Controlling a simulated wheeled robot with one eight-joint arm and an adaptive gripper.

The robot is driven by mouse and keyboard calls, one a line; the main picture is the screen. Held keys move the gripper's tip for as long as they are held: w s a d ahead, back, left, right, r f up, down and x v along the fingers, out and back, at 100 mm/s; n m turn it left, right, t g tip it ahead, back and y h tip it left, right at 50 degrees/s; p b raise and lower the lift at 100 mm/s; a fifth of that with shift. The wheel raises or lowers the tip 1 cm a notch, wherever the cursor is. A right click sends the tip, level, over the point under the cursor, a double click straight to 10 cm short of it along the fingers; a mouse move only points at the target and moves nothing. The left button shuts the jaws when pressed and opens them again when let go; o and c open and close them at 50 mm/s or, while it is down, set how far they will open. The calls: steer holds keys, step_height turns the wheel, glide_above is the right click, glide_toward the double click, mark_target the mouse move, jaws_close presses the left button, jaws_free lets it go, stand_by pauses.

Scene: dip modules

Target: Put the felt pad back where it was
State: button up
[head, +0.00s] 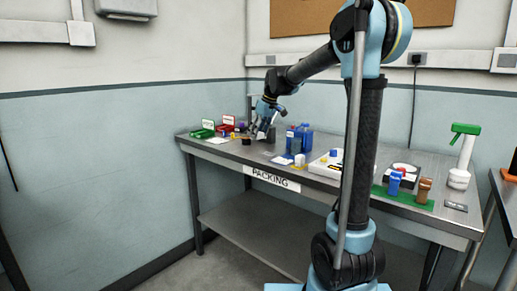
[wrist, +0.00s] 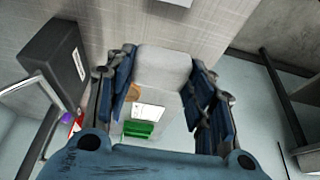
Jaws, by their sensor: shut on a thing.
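My gripper (head: 265,119) is over the left part of the packing table (head: 320,178). In the wrist view its two blue fingers (wrist: 163,88) close on a pale grey, soft-edged block, which I take to be the felt pad (wrist: 163,65). In the head view only a small pale patch of the felt pad (head: 262,133) shows under the fingers. I cannot tell whether it touches the tabletop.
A dark grey block (wrist: 55,60) is close beside my gripper. A green-topped spray bottle (head: 461,155) is at the far right.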

mark_target(258, 152)
steer(key=shift+s+f, duration=0.1)
steer(key=shift+f, duration=2.9)
steer(key=shift+f, duration=0.1)
steer(key=o, duration=0.8)
steer(key=v, duration=1.2)
